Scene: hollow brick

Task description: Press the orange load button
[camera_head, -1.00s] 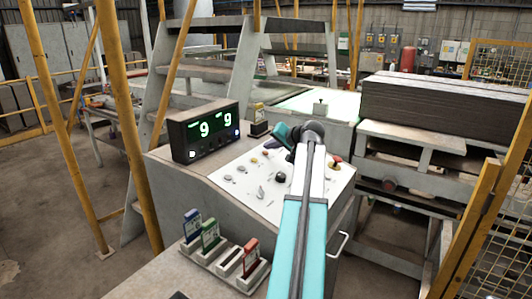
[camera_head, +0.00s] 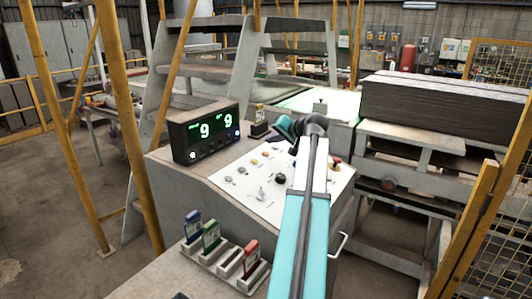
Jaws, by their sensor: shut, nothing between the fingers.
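The sloped white control panel (camera_head: 238,190) carries several small buttons and knobs. A small orange-yellow button (camera_head: 265,153) sits near its upper edge, and a yellow one (camera_head: 253,161) is just lower left of it. Lettering is too small to read, so I cannot tell for certain which is the load button. My gripper (camera_head: 283,127), at the dark and teal end of my arm, is above the panel's far edge, up and right of these buttons. It is shut and empty, apart from the buttons as far as I can see. Its fingertips are hard to make out, and my arm hides the panel's right part.
A black display box (camera_head: 205,132) with green digits stands left of the panel. A red button (camera_head: 336,160) is right of my arm. A rack with colored tags (camera_head: 228,264) lies in front. Yellow posts (camera_head: 125,120) and a stacked dark pile (camera_head: 440,100) flank the console.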

